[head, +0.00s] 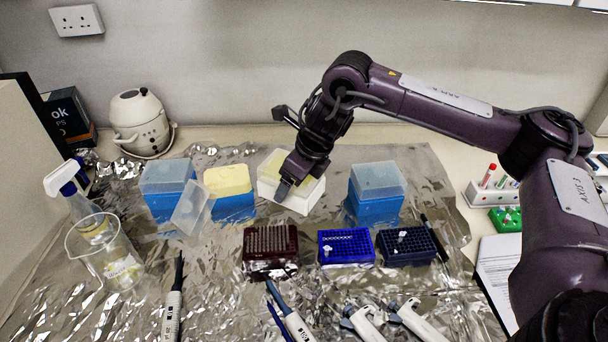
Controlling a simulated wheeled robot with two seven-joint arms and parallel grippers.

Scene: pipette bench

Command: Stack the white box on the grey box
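The white box (306,198), with a pale yellow top inside its rim, stands on the foil in the middle of the bench in the head view. My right gripper (284,187) comes down over its front left part, with a dark fingertip at or just in front of the wall. The arm hides some of the box, and I cannot tell whether the fingers grip it. No plainly grey box shows; blue boxes with greyish translucent lids stand at left (168,206) and right (373,212). My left gripper is not in view.
A blue box with a yellow top (232,207) stands left of the white box, and a loose clear lid (192,208) leans nearby. Tube racks (271,268) (346,259) (408,258) and several pipettes lie in front. A glass beaker (105,255) stands at left.

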